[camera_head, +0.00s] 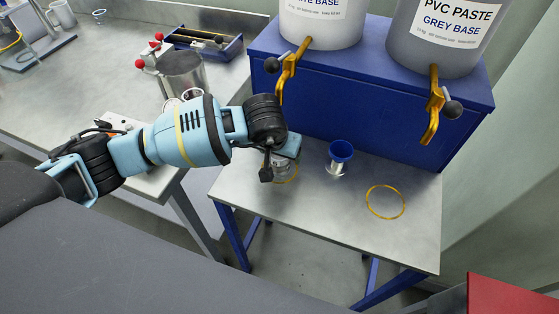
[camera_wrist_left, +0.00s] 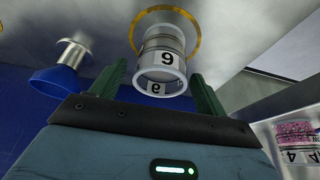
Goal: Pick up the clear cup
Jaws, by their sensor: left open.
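The clear cup (camera_wrist_left: 162,60) has a white band with a number, 6 or 9, and stands within a yellow ring on the metal table. It shows partly in the head view (camera_head: 284,170), with my gripper hiding much of it. My left gripper (camera_wrist_left: 158,72) is open, with its two green fingers on either side of the cup's near end and visible gaps between fingers and cup. In the head view the left gripper (camera_head: 285,160) is right at the cup. My right gripper is in neither view.
A blue-topped metal funnel-like piece (camera_head: 338,156) stands to the right of the cup. An empty yellow ring (camera_head: 385,202) lies farther right. A blue stand (camera_head: 350,105) holds the white and grey paste tanks with yellow taps behind. A metal pot (camera_head: 182,72) stands on the left bench.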

